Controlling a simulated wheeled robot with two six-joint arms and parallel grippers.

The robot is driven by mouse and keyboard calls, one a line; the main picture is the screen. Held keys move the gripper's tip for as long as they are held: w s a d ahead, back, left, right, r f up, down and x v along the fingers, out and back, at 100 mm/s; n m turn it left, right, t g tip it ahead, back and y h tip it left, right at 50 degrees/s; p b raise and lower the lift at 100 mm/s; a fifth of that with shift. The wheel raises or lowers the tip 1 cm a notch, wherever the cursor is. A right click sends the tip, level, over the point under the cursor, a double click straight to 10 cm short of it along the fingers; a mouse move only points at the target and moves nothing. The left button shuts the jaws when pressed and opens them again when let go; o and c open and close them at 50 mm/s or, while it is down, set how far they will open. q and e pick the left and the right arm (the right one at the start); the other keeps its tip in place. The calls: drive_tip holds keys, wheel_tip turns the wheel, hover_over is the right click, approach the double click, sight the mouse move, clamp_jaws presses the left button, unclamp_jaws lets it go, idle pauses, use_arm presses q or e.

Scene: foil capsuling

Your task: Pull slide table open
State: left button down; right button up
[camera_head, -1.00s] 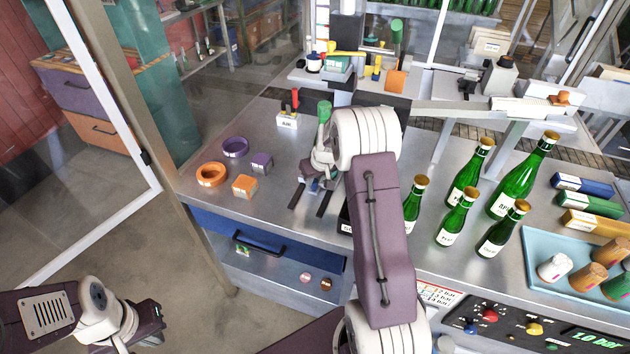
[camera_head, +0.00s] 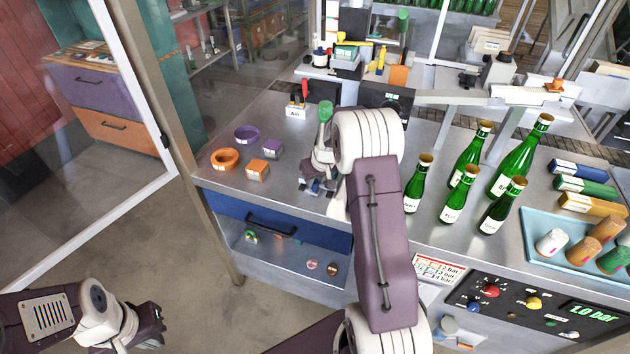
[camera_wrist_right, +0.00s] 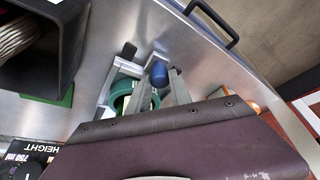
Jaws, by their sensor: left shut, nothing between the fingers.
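The slide table (camera_head: 318,186) is a small grey carriage on dark rails on the metal worktop, below a green-topped upright part (camera_head: 326,112). Its blue knob (camera_wrist_right: 160,73) shows in the right wrist view, with grey bars on either side and a green ring (camera_wrist_right: 121,94) beside it. My right gripper (camera_wrist_right: 160,88) is at this knob and appears shut on it; its purple housing hides part of the contact. My left gripper (camera_head: 152,325) is shut and empty at the lower left, clear of the bench.
A blue drawer (camera_head: 285,225) with a black handle is under the front edge. Orange and purple rings (camera_head: 225,159) and small blocks lie left of the slide. Several green bottles (camera_head: 452,207) and a light blue tray (camera_head: 540,252) stand to the right. Floor at the left is free.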

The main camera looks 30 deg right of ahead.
drive_tip(key=o, duration=0.4)
drive_tip(key=shift+c, duration=0.2)
drive_tip(key=b+v, duration=0.1)
drive_tip(key=v, duration=0.8)
drive_tip(key=s+a+n+y, duration=0.1)
drive_tip(key=s+a, duration=0.3)
drive_tip(key=a, duration=0.3)
drive_tip(key=s+a+n, duration=0.2)
drive_tip(key=s+a, duration=0.1)
drive_tip(key=a, duration=0.3)
drive_tip(key=s+a+f+m+g, duration=0.1)
drive_tip(key=s+f, duration=0.3)
drive_tip(key=s, duration=0.3)
drive_tip(key=s+a+f+m+g, duration=0.1)
drive_tip(key=s+f+g, duration=0.1)
drive_tip(key=s, duration=0.5)
drive_tip(key=shift+s+f+m, duration=0.25)
drive_tip(key=shift+f+m, duration=0.05)
drive_tip(key=shift+f, duration=0.55)
